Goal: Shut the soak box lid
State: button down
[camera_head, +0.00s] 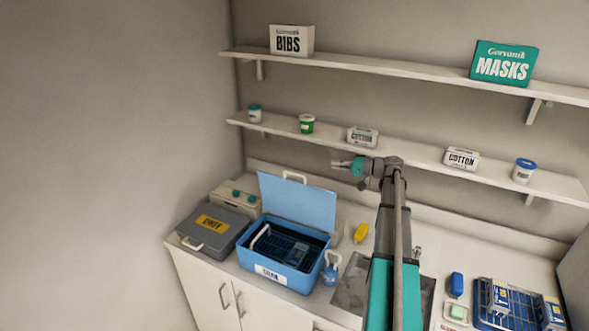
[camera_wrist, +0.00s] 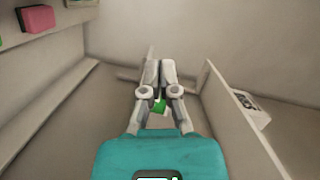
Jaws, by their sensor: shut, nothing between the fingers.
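The blue soak box (camera_head: 262,272) stands on the counter at the left with its label facing front. Its lid (camera_head: 297,203) is open, standing up at the back with a pale handle on its top edge. Inside the box are a dark rack (camera_head: 285,247) and a pale handle. My gripper (camera_head: 335,164) is shut and empty, in the air to the right of the lid and higher than its top edge in the head view, pointing left. The wrist view shows its two fingers (camera_wrist: 160,68) together. I cannot make out the soak box in the wrist view.
A grey box with a yellow label (camera_head: 208,241) sits left of the soak box. A blue bottle (camera_head: 330,270) stands close to its right, and a yellow item (camera_head: 361,233) lies behind. The lower shelf (camera_head: 420,153) with cotton packs runs behind my gripper. A blue tray (camera_head: 484,318) lies right.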

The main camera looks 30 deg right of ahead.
jog(key=shift+s+r, duration=0.1)
jog(key=shift+a, duration=0.1)
jog(key=w+a+f+b, duration=0.1)
jog(key=w+a, duration=0.3)
jog(key=a, duration=0.7)
jog(key=shift+w+f+b, duration=0.2)
jog(key=shift+f+b, duration=0.2)
jog(key=shift+f, duration=0.05)
jog(key=shift+s, duration=0.15)
dwell(0.4)
